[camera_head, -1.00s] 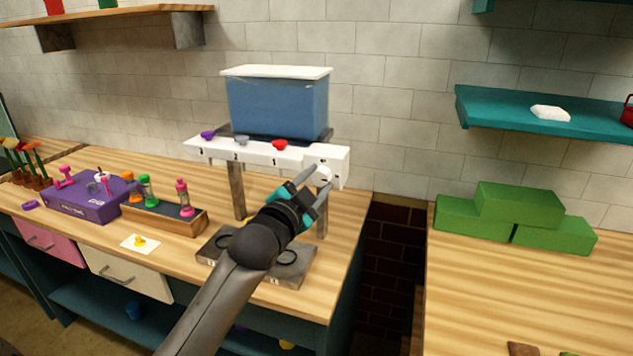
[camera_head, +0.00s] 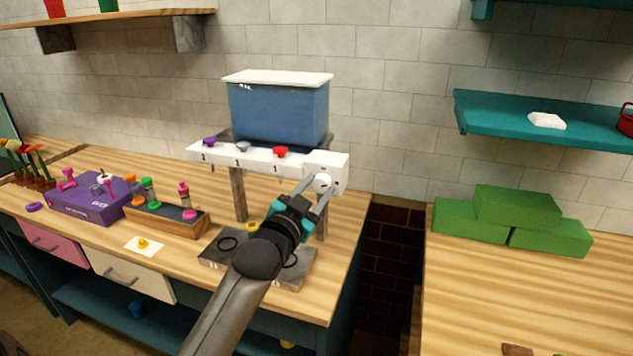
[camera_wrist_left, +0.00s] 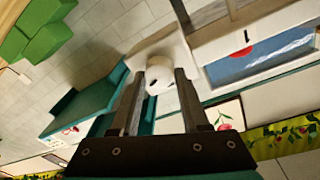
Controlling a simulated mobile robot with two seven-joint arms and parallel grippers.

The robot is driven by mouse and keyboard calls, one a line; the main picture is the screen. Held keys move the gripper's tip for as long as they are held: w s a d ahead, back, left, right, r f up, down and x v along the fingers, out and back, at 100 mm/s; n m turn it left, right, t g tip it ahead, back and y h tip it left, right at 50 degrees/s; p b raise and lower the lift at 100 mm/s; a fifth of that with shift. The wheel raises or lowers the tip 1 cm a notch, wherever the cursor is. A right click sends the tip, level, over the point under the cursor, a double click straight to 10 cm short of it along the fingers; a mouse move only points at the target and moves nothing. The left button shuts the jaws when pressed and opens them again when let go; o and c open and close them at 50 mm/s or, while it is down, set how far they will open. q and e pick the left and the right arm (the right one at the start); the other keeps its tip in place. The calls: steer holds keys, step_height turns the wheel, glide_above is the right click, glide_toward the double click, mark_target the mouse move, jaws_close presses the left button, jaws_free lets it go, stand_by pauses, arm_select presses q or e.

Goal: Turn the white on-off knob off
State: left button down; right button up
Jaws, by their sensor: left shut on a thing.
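The white on-off knob (camera_head: 323,183) sits on the front of the white box (camera_head: 338,163) at the right end of the dispenser's white bar (camera_head: 258,155). My left gripper (camera_head: 318,191) reaches up to it from below and is shut on it, with a finger on each side. In the left wrist view the knob (camera_wrist_left: 159,75) shows between the two fingertips (camera_wrist_left: 158,84), with a small dark mark on its face. The exact angle of the knob is hard to read. My right gripper is not in view.
A blue tank (camera_head: 278,111) stands above the bar, which carries purple, grey and red knobs. A grey base plate (camera_head: 215,262) lies below. A purple box (camera_head: 85,203) and a wooden rack (camera_head: 160,222) stand left. Green blocks (camera_head: 515,208) sit right, beyond a gap.

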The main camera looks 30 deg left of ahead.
arm_select(q)
steer(key=n+p, duration=0.2)
steer(key=n, duration=0.2)
steer(key=n+p, duration=0.2)
steer(key=n, duration=0.1)
steer(key=shift+n+t+y, duration=0.3)
steer(key=shift+n, duration=0.1)
steer(key=n+p, duration=0.2)
steer(key=n, duration=0.1)
steer(key=shift+n+y, duration=0.4)
steer(key=shift+f+n+p, duration=0.1)
steer(key=shift+n+p, duration=0.4)
steer(key=shift+n, duration=1.1)
steer(key=shift+y, duration=0.3)
steer(key=shift+c, duration=2)
jaws_free()
steer(key=shift+s, duration=0.1)
